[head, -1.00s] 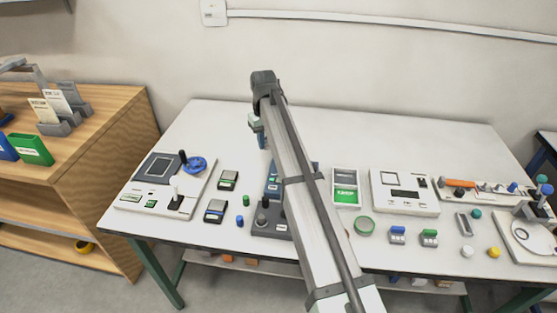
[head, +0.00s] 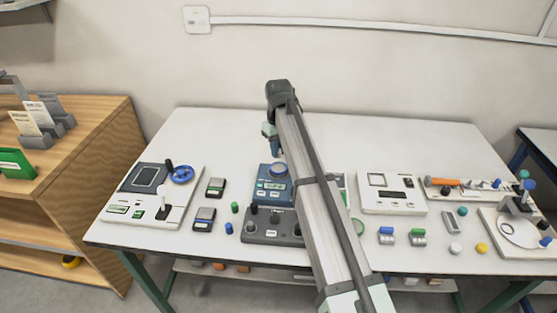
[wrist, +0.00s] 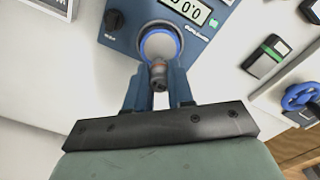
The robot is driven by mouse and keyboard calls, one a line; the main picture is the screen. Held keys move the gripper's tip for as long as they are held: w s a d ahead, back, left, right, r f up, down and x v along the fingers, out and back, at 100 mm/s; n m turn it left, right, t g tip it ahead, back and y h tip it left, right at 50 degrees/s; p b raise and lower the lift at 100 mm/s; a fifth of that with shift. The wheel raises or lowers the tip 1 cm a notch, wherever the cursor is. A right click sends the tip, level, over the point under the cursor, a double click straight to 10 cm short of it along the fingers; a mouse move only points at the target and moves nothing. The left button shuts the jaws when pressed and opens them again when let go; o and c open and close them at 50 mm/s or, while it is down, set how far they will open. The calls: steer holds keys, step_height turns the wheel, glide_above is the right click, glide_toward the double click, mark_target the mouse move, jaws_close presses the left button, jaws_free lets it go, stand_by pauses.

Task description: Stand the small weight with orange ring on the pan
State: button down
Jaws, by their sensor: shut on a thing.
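My gripper (wrist: 158,82) has blue fingers and is shut on a small grey-brown weight with an orange ring (wrist: 158,74). The weight is held between the fingertips, over the near edge of the round pan in the wrist view. The pan (wrist: 160,44) is pale with a blue rim and sits on a blue scale (wrist: 122,20) whose display shows zeros. In the head view my gripper (head: 274,147) is above and behind the blue scale (head: 270,193), near its pan (head: 279,168). The weight cannot be made out there. I cannot tell its exact height above the pan.
A dark grey block with several knobs (head: 272,225) stands in front of the scale. Small green-and-black boxes (head: 216,187) and a white device with a blue wheel (head: 180,176) are to the left. My arm covers part of the right side. The table's back (head: 220,125) is clear.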

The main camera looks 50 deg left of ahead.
mark_target(279, 167)
steer(key=shift+f, duration=2.3)
steer(key=shift+f, duration=0.1)
steer(key=c, duration=1)
jaws_free()
step_height(279, 167, up, 12)
steer(key=shift+r, duration=0.15)
steer(key=shift+w, duration=0.1)
